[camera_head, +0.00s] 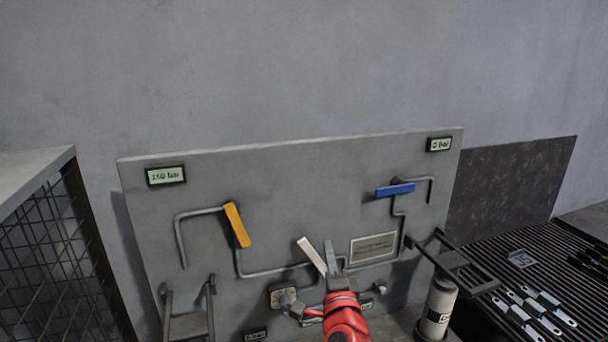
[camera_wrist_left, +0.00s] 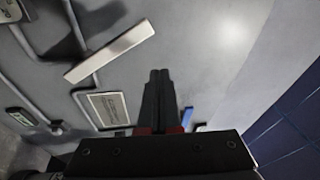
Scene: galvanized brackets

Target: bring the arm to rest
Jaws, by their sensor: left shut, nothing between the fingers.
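My left gripper (camera_head: 329,262) is at the lower middle of the head view, in front of the grey panel (camera_head: 300,170), at the end of my red arm. In the left wrist view its two dark fingers (camera_wrist_left: 159,88) are together with nothing between them. A white lever (camera_head: 312,255) shows just left of the fingers; in the wrist view it is a pale bar (camera_wrist_left: 110,50), apart from the fingertips. A yellow lever (camera_head: 237,225) is tilted on the panel's left, and a blue lever (camera_head: 395,190) lies nearly level at upper right. My right gripper is not in view.
Displays read "150 bar" (camera_head: 165,176) and "0 bar" (camera_head: 439,144). A wire-mesh cage (camera_head: 50,240) stands at left. A cylinder (camera_head: 437,308) stands at lower right, beside a ribbed dark surface (camera_head: 500,250) with several brackets (camera_head: 532,312). The wall above the panel is clear.

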